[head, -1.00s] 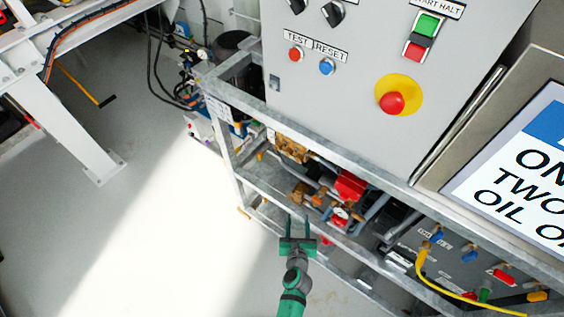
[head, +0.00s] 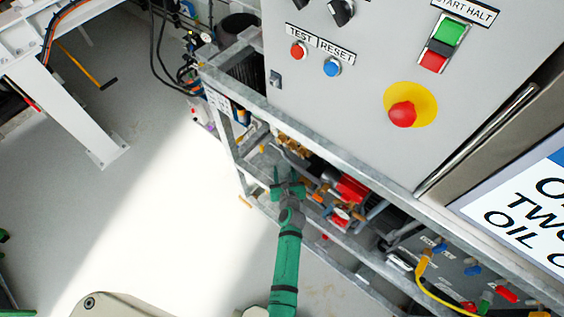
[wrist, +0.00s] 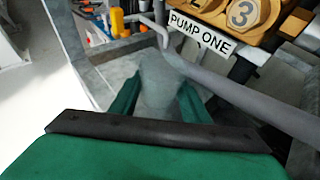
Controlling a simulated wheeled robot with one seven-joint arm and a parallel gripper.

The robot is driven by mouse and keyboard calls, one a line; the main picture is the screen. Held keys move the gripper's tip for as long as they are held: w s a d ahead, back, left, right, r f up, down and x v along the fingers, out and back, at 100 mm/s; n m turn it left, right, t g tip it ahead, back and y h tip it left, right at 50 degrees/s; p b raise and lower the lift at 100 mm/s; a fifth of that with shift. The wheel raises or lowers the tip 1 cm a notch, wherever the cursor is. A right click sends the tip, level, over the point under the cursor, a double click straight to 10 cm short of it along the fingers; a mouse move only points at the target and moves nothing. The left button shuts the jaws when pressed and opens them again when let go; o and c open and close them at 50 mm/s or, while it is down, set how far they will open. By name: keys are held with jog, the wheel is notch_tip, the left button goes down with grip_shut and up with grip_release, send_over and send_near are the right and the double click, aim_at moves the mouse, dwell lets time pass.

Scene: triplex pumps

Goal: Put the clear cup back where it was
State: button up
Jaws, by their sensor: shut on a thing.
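The clear cup (wrist: 160,80) is a translucent grey shape between the green fingers of my gripper (wrist: 158,100) in the wrist view. My gripper is shut on it. In the head view my gripper (head: 287,178) is at the open side of the grey metal frame, over its lower shelf beside the pump parts. I cannot make out the cup clearly in the head view. Whether the cup touches the shelf is not clear.
A grey pipe (wrist: 235,92) runs close to the cup's right, below the PUMP ONE label (wrist: 200,32). Bottles and orange-handled items (wrist: 117,22) stand beyond it. The frame's upper rail (head: 310,140) and the control panel (head: 370,80) rise above my gripper.

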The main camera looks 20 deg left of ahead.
aim_at(283, 163)
jog(key=w, duration=0.1)
jog(key=w+a, duration=0.1)
jog(key=w, duration=0.1)
jog(key=w+a, duration=0.1)
jog(key=w, duration=0.1)
jog(key=shift+a, duration=0.25)
jog(key=shift+w+a+f, duration=0.1)
jog(key=shift+w+f, duration=0.1)
jog(key=shift+f, duration=0.4)
jog(key=shift+w+f, duration=0.2)
jog(key=shift+f, duration=0.95)
jog(key=shift+f, duration=0.15)
jog(key=o, duration=1)
jog(key=shift+o, duration=0.2)
